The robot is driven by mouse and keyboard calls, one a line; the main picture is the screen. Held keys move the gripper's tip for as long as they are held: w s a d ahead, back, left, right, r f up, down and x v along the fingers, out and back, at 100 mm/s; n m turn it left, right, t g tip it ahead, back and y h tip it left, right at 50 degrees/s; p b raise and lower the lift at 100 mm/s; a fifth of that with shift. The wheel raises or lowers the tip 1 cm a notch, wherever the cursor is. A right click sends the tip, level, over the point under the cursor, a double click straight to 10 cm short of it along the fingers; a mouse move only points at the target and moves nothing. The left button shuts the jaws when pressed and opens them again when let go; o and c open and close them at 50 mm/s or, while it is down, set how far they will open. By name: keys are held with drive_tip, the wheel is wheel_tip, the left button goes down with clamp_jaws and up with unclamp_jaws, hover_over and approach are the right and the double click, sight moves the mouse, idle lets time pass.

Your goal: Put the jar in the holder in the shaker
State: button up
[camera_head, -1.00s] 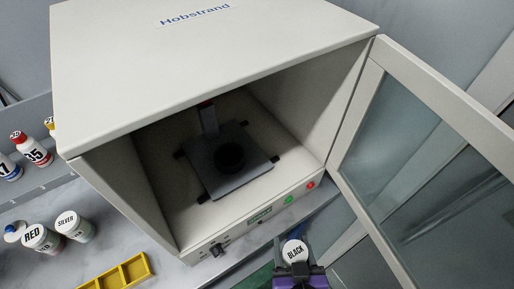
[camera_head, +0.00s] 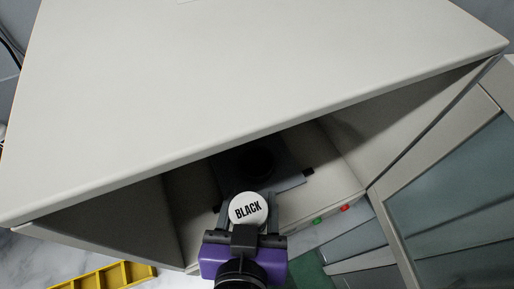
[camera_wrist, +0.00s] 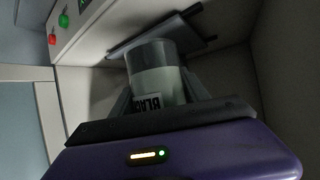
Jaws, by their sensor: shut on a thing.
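The round dark holder (camera_head: 256,163) sits on the shaker's platform (camera_head: 292,183), beyond the jar in the head view. The holder is not clear in the wrist view, where the jar covers that area.
The shaker's glass door (camera_head: 450,190) stands open at the right. Green and red buttons (camera_head: 331,213) are on the front panel, right of my gripper. A yellow rack (camera_head: 105,277) lies at the lower left. The cabinet's top edge overhangs the opening.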

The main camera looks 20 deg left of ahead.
drive_tip(key=w+a, duration=0.1)
drive_tip(key=w, duration=0.3)
drive_tip(key=w+a, duration=0.2)
drive_tip(key=w, duration=0.2)
drive_tip(key=w+a+b, duration=0.1)
drive_tip(key=w+a, duration=0.1)
drive_tip(key=w, duration=0.3)
drive_tip(key=shift+f, duration=1.75)
drive_tip(key=shift+f, duration=0.2)
drive_tip(key=o, duration=1.6)
